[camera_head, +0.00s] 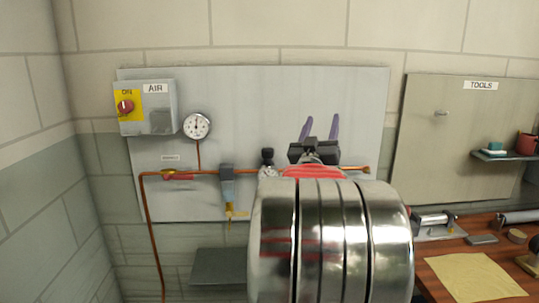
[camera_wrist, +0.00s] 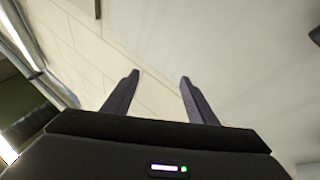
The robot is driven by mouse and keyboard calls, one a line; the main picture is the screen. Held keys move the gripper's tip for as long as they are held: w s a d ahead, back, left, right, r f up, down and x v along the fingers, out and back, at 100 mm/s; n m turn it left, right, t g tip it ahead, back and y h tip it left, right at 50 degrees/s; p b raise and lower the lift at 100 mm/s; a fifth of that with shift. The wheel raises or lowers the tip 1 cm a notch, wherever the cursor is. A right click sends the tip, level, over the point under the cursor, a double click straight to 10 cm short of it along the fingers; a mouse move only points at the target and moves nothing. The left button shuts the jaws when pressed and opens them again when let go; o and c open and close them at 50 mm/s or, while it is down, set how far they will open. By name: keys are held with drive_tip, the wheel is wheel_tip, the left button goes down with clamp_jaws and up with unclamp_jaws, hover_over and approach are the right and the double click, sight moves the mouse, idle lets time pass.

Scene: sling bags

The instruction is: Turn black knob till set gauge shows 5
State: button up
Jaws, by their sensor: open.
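The black knob (camera_head: 267,154) stands on top of a fitting on the copper pipe, at the middle of the grey panel. A small pale round part (camera_head: 267,171) just below it may be the set gauge; my arm partly hides it and I cannot read it. My gripper (camera_head: 320,124) is open and empty, fingers pointing up, to the right of the knob and apart from it. In the wrist view my gripper (camera_wrist: 160,79) has its two fingers spread with nothing between them. The knob does not show there.
A larger round gauge (camera_head: 197,126) hangs at left, its reading too small to tell. Beside it is the AIR box (camera_head: 148,108) with a red knob. The copper pipe (camera_head: 205,174) crosses the panel. At right are a tools board (camera_head: 450,130) and a wooden bench (camera_head: 440,270).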

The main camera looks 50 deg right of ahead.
drive_tip(key=n+t+y, duration=0.1)
drive_tip(key=n+t, duration=0.1)
drive_tip(key=t, duration=0.1)
drive_tip(key=n+t+y, duration=0.4)
drive_tip(key=t+y, duration=0.1)
drive_tip(key=y, duration=0.7)
approach(270, 153)
drive_tip(key=v, duration=0.4)
drive_tip(key=shift+w+f+m, duration=0.25)
drive_tip(key=shift+w+m, duration=0.05)
drive_tip(key=x, duration=1.3)
drive_tip(key=shift+w+d+r, duration=0.15)
drive_tip(key=shift+w+d, duration=0.1)
drive_tip(key=shift+d, duration=0.05)
drive_tip(key=shift+c, duration=0.2)
drive_tip(key=c, duration=1)
drive_tip(key=shift+h, duration=0.3)
